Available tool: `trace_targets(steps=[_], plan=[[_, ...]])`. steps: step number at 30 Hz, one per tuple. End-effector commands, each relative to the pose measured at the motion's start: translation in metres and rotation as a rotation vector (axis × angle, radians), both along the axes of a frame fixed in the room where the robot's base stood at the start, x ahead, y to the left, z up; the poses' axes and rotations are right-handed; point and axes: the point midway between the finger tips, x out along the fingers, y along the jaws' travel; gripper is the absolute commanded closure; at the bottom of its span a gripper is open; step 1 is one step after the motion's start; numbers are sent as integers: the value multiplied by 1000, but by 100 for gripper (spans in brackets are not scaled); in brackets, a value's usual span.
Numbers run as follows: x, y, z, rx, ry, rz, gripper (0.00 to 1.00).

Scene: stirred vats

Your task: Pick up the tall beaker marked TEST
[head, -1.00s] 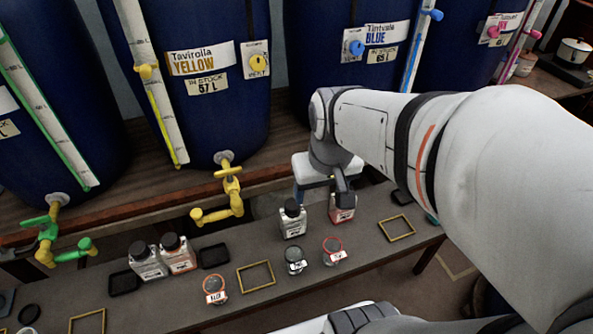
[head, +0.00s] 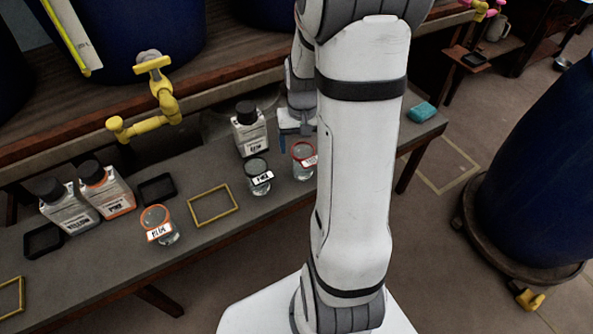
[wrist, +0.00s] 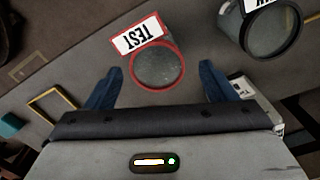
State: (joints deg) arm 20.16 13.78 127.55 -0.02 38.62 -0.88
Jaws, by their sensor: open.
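The beaker marked TEST (wrist: 158,70) has a red rim and a white label, seen from above in the wrist view. In the head view a red-rimmed beaker (head: 304,170) stands upright on the grey bench, just left of my arm; its label is too small to read there. My gripper (wrist: 160,82) is open and empty, with one blue finger on each side of the TEST beaker in the picture. I cannot tell its height above the beaker. In the head view my arm hides most of the gripper; a blue finger shows behind the red-rimmed beaker.
A black-rimmed beaker (head: 258,180) stands close left of the red-rimmed one, with a dark-capped bottle (head: 250,135) behind. An orange-rimmed beaker (head: 158,228), a yellow frame (head: 232,212) and a black tray (head: 157,190) lie further left. A yellow tap (head: 165,105) juts out over the bench.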

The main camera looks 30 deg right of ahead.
Motion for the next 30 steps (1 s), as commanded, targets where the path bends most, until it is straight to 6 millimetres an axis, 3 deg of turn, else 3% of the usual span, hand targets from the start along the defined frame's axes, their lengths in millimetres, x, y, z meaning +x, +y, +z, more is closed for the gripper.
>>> trace_targets(steps=[18,26,30], plan=[[-4,-3,-76,1,3,-3,23],[-4,-4,-76,0,1,-3,23],[-4,-4,-76,0,1,-3,34]])
